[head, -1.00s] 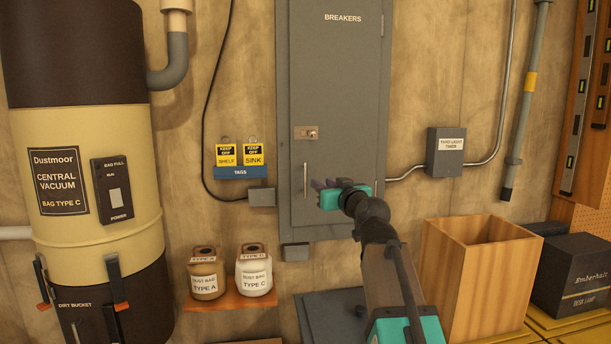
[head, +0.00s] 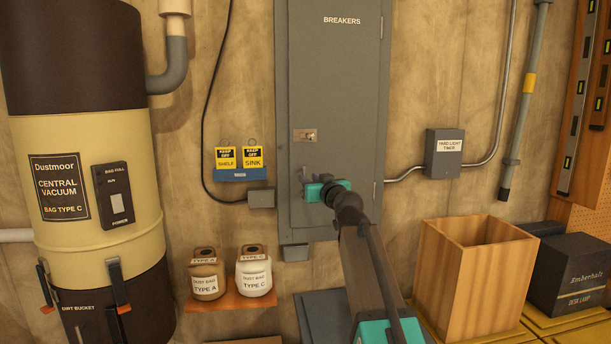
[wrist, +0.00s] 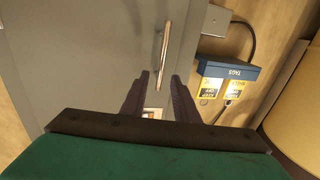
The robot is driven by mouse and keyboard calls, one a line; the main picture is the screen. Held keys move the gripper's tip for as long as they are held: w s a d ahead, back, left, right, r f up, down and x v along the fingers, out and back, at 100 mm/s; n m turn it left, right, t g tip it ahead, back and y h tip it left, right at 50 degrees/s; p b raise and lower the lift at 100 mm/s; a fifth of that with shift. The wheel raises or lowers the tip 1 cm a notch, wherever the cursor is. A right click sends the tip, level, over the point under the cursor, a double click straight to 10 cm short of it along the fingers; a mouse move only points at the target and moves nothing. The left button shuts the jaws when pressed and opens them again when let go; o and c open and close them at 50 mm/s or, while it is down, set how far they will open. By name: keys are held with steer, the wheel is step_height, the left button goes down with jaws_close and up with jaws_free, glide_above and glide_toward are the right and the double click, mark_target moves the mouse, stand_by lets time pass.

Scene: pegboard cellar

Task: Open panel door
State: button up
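The grey breaker panel door (head: 335,90), marked BREAKERS, looks shut in its frame. A small latch plate (head: 305,135) sits on its left side. The silver bar handle (wrist: 163,52) shows in the wrist view, which is upside down. My gripper (head: 304,180) is in front of the door's lower left and hides most of the handle in the head view. In the wrist view its dark fingers (wrist: 160,76) are apart, with one end of the handle between them in the picture. I cannot tell if they touch it.
A blue tag rack (head: 240,174) and a grey box (head: 262,198) are left of the panel. Two dust bag jars (head: 205,284) stand on a shelf below. A wooden bin (head: 455,285) is at lower right. A timer box (head: 444,165) is right of the panel.

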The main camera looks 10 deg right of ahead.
steer(key=shift+w+a+p, duration=0.2)
steer(key=shift+w+p, duration=0.05)
steer(key=shift+w, duration=0.65)
steer(key=shift+w+a+p, duration=0.2)
steer(key=shift+w+p, duration=0.05)
steer(key=shift+w, duration=0.65)
jaws_close()
